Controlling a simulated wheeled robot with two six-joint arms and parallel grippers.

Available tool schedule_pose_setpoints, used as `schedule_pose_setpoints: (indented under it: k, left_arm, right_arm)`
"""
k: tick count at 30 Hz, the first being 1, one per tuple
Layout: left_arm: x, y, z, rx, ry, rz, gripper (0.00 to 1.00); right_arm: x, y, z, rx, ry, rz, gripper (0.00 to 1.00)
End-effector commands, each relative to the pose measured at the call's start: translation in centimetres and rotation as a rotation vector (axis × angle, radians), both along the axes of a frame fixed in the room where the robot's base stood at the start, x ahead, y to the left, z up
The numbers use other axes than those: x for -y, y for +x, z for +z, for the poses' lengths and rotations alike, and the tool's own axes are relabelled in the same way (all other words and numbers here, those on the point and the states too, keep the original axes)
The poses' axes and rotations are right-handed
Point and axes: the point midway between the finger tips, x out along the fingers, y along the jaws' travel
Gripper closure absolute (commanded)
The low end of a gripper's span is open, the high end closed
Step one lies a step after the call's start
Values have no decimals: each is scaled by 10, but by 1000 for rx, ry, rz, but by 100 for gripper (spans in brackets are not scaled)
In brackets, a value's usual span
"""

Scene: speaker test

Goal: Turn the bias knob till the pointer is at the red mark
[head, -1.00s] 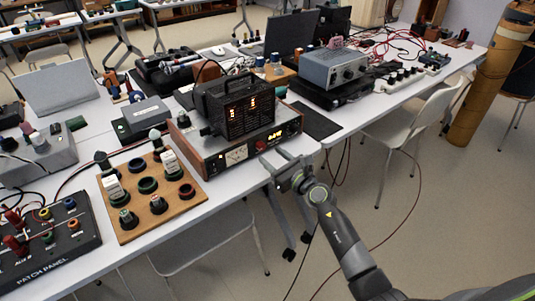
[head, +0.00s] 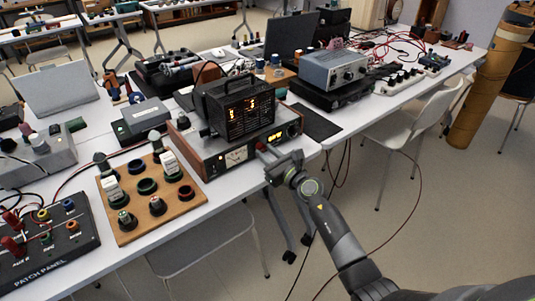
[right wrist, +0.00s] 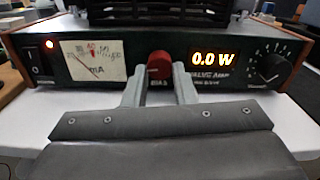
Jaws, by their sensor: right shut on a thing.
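The valve amp (head: 232,150) stands on the table with its front panel facing me. Its red bias knob (right wrist: 159,65) is on the panel, between the meter and a lit display reading 0.0 W. The meter (right wrist: 90,62) has a white face marked mA, and its red mark is near the top of the scale. The thin pointer leans to the left of that mark. My right gripper (right wrist: 160,76) is shut on the bias knob, one finger on each side. In the head view the right gripper (head: 268,161) is at the amp's front. My left gripper is not in view.
A black power switch (right wrist: 33,61) with a lit lamp is at the panel's left, and a black dial (right wrist: 268,67) is at its right. A wooden board with knobs (head: 150,222) lies left of the amp.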

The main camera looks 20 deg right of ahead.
Motion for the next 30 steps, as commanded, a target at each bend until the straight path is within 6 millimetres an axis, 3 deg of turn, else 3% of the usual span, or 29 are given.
schedule_pose_setpoints:
  k: [14, 30]
  left_arm:
    - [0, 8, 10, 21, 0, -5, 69]
    - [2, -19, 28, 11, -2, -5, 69]
  right_arm:
    - [-1, 0, 2, -55, 145, 0, 98]
    - [-2, -1, 3, -225, 614, -1, 98]
